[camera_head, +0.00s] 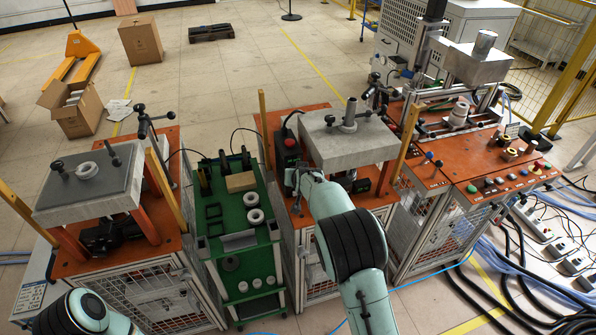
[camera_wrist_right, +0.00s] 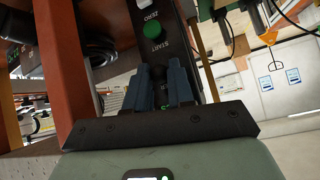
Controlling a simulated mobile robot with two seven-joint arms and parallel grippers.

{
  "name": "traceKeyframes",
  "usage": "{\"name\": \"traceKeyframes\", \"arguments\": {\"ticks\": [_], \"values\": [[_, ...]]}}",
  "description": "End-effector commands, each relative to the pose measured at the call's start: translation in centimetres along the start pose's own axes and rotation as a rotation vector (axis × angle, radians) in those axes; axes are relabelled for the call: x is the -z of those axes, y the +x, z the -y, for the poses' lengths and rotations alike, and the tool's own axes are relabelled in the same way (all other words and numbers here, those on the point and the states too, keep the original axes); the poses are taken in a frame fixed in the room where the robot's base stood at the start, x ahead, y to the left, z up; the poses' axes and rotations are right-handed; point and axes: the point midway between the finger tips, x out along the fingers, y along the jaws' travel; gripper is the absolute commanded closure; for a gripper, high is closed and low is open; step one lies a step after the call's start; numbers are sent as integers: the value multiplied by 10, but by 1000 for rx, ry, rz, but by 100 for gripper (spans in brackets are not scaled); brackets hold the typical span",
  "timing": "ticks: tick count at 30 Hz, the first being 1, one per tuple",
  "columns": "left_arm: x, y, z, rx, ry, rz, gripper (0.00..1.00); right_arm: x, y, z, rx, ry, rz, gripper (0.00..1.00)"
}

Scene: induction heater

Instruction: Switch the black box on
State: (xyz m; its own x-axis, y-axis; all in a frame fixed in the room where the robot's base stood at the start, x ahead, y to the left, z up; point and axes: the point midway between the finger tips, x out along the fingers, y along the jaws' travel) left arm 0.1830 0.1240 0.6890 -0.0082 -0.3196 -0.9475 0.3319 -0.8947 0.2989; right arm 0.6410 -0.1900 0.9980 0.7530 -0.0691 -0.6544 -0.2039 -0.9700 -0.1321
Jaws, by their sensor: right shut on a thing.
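The black box (camera_head: 287,148) stands on the orange-topped middle station, with a red part on its upper side. In the right wrist view its dark panel (camera_wrist_right: 181,45) carries a green button (camera_wrist_right: 152,30) and white lettering that includes "START" and "ZERO". My right gripper (camera_head: 298,180) is at the near side of the box. In the wrist view its two dark fingers (camera_wrist_right: 161,72) point at the panel below the green button and are shut on a small dark knob, mostly hidden between them. My left arm shows at the bottom left; its gripper is out of view.
A grey plate on legs (camera_head: 345,150) stands just right of the box. A green cart (camera_head: 225,215) with rings and small parts is to the left. A yellow post (camera_head: 264,125) rises near the box. Another station (camera_head: 490,165) with coloured buttons stands at the right.

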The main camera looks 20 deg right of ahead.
Motion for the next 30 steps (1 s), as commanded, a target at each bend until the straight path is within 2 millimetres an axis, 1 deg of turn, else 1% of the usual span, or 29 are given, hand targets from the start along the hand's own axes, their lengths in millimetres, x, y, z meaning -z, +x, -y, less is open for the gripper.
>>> {"name": "traceKeyframes", "arguments": {"ticks": [1,6,12,27,28,29,30], "values": [[2,-2,-1,-1,0,-1,57,8,-1,2,-6,-6,12,100],[2,-2,-1,-1,0,-1,57,8,-1,2,-26,-11,92,100],[2,-2,-1,-1,0,-2,57,10,-2,2,-40,-15,143,100],[2,-2,-2,-1,1,-2,57,10,-2,2,-44,-16,159,100],[2,-2,-2,-1,1,-2,57,10,-2,2,-43,-16,159,68],[2,-2,-2,-1,1,-2,57,10,-2,2,-43,-16,159,58],[2,-2,-2,-1,1,-2,57,10,-2,2,-44,-16,160,52]]}}
